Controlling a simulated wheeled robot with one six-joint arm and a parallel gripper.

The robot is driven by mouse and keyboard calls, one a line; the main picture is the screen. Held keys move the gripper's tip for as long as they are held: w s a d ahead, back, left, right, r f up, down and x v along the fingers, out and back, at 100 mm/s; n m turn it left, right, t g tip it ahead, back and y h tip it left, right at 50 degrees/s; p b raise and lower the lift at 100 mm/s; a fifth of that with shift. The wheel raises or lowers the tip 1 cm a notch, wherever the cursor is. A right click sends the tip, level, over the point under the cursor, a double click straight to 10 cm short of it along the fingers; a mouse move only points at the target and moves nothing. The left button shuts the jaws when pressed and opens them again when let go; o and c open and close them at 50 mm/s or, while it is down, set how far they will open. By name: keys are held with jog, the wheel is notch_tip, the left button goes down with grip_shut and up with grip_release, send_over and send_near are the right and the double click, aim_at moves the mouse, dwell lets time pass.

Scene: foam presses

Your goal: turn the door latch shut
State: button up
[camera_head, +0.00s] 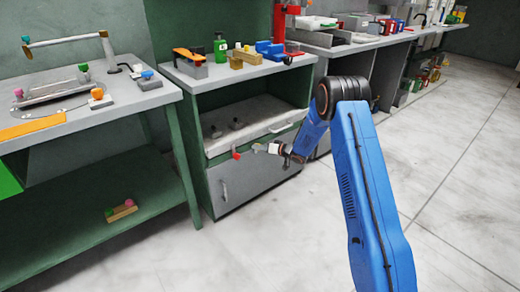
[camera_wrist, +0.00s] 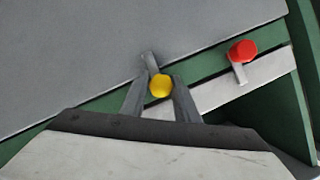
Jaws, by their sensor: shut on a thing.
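A yellow-knobbed latch (camera_wrist: 160,86) sits between the two fingers of my gripper (camera_wrist: 162,83) in the wrist view, and the gripper is shut on it. A short grey lever shows just beyond the yellow knob, against the edge of a grey panel (camera_wrist: 110,60). In the head view my gripper (camera_head: 259,148) is at the front of the green cabinet, above the grey door (camera_head: 245,186) with its pale handle (camera_head: 224,191). The yellow knob cannot be made out there. A second latch with a red knob (camera_wrist: 242,50) is to the right in the wrist view, apart from my fingers.
Above the door is a recess with a pale tray (camera_head: 262,112). A workbench (camera_head: 90,108) with a lower shelf stands left of the cabinet. The cabinet top carries a green bottle (camera_head: 220,50) and blocks. The pale floor in front is clear.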

jog(key=shift+a, duration=0.2)
dwell(0.4)
jog(key=o, duration=1)
jog(key=shift+a, duration=0.1)
jog(key=shift+f, duration=0.1)
jog(key=v, duration=1.7)
jog(key=shift+d, duration=0.35)
jog(key=shift+s, duration=0.1)
